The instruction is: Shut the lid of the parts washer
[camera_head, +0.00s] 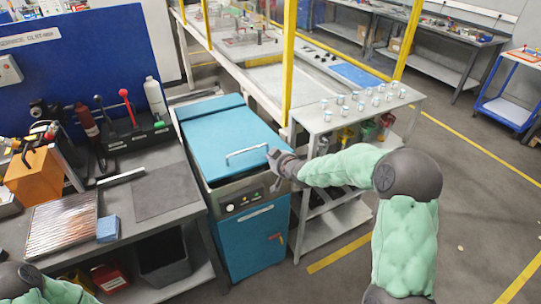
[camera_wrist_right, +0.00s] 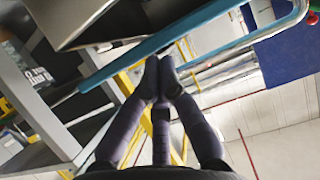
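The parts washer (camera_head: 250,243) is a blue cabinet with a grey control panel, standing between the workbench and a grey shelf table. Its blue lid (camera_head: 215,135) looks low, with a dark gap under its front edge. A pale bar handle (camera_head: 246,152) sits near that edge. My right gripper (camera_head: 274,158) is at the lid's front right corner, by the handle's right end. In the right wrist view, its dark fingertips (camera_wrist_right: 160,72) are together beside the blue lid edge and the handle tube (camera_wrist_right: 285,28). Contact is unclear. My left gripper is outside the view.
The workbench (camera_head: 165,192) on the left carries bottles, tools and an orange block (camera_head: 35,180). The shelf table (camera_head: 340,122) to the right holds several small cups. A yellow post (camera_head: 289,60) rises behind the washer. Floor (camera_head: 470,200) is clear at the right.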

